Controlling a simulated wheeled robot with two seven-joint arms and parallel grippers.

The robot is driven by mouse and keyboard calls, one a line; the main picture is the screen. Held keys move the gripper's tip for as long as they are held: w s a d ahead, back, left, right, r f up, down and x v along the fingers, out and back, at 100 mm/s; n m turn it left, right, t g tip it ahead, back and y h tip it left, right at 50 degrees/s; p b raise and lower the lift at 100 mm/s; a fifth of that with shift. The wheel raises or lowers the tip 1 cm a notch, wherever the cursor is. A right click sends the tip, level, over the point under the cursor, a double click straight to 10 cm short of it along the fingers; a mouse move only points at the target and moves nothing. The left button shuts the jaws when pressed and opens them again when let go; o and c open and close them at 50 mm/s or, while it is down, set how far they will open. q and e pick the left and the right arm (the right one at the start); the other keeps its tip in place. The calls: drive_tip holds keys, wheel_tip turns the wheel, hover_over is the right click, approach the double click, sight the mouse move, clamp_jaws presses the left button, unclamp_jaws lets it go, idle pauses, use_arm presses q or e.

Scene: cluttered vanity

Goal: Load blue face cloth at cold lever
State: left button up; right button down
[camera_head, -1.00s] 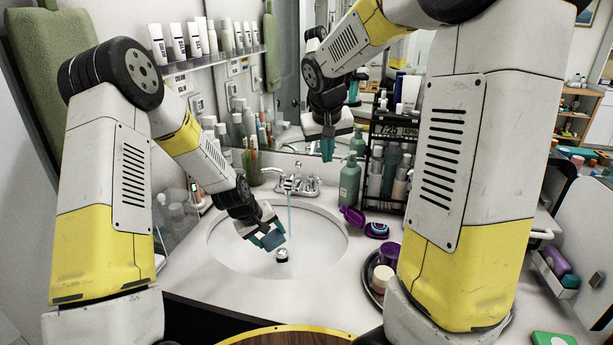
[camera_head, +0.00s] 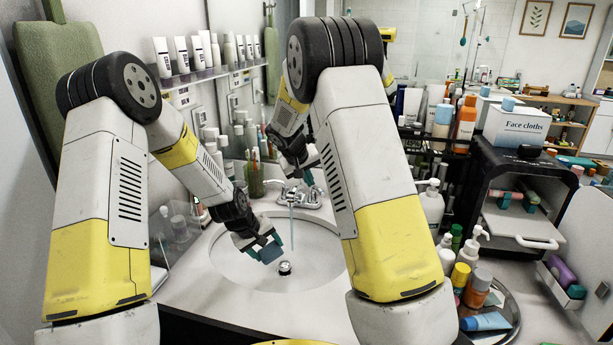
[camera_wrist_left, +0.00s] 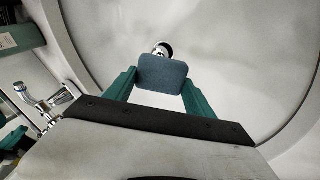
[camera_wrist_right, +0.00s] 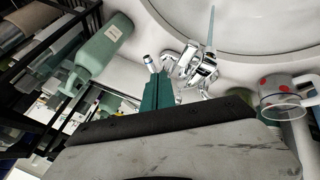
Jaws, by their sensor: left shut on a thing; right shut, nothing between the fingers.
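My left gripper (camera_head: 262,246) is shut on the blue face cloth (camera_head: 271,252), a small folded pad held over the sink basin (camera_head: 232,272). The cloth (camera_wrist_left: 163,74) sits between the teal fingertips in the left wrist view, with the drain behind it. My right gripper (camera_head: 307,178) is shut and empty, beside the right side of the chrome tap (camera_head: 300,196). In the right wrist view its closed fingers (camera_wrist_right: 158,92) are close to the tap (camera_wrist_right: 195,66) and a blue-tipped lever (camera_wrist_right: 149,63); I cannot tell whether they touch. A thin stream of water (camera_head: 291,232) runs from the spout.
A green pump bottle (camera_wrist_right: 103,48) and a spotted cup (camera_wrist_right: 286,95) flank my right gripper. Several bottles stand on a tray (camera_head: 508,305) at the right. A face cloths box (camera_head: 517,127) tops a black cabinet. My right arm hides part of the counter.

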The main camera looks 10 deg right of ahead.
sight(322, 191)
drive_tip(key=x, duration=0.4)
drive_tip(key=shift+w+d+f, duration=0.15)
drive_tip(key=shift+w+f, duration=0.05)
drive_tip(key=shift+f, duration=0.15)
drive_tip(key=shift+s+d+n, duration=0.1)
drive_tip(key=shift+d+n, duration=0.25)
drive_tip(key=shift+n, duration=0.15)
drive_tip(key=shift+d+n+t+y, duration=0.3)
drive_tip(key=shift+d+n+y, duration=0.4)
drive_tip(key=shift+n, duration=0.1)
drive_tip(key=shift+d+n+y, duration=0.6)
drive_tip(key=shift+n, duration=0.5)
drive_tip(key=shift+d, duration=0.4)
